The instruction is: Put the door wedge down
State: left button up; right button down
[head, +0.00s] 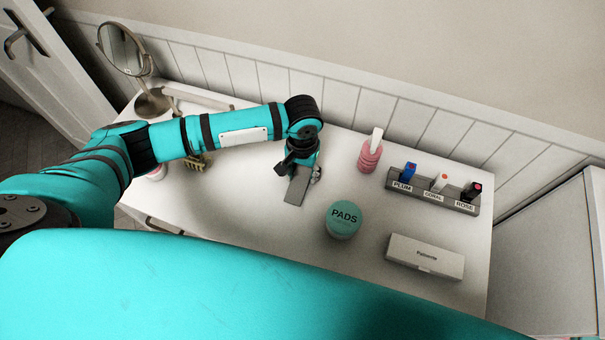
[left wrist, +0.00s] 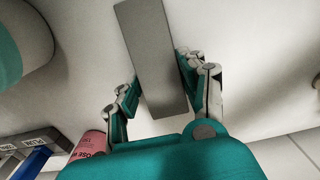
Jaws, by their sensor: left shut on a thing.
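The door wedge (head: 297,189) is a plain grey tapered block at the middle of the white table. My left gripper (head: 301,166) comes down over it from the far side and is shut on it. In the left wrist view, the wedge (left wrist: 152,60) lies between the two fingers of the left gripper (left wrist: 162,92), its long end reaching away past them. I cannot tell whether the wedge touches the table top. My right gripper is not in view.
A green PADS tub (head: 343,220) stands just right of the wedge. A round mirror (head: 122,48) and a claw clip (head: 203,161) are at left. The table (head: 262,200) near the wedge is bare.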

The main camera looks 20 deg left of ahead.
pick_arm(q)
jog(key=shift+c, duration=0.6)
jog(key=shift+r, duration=0.15)
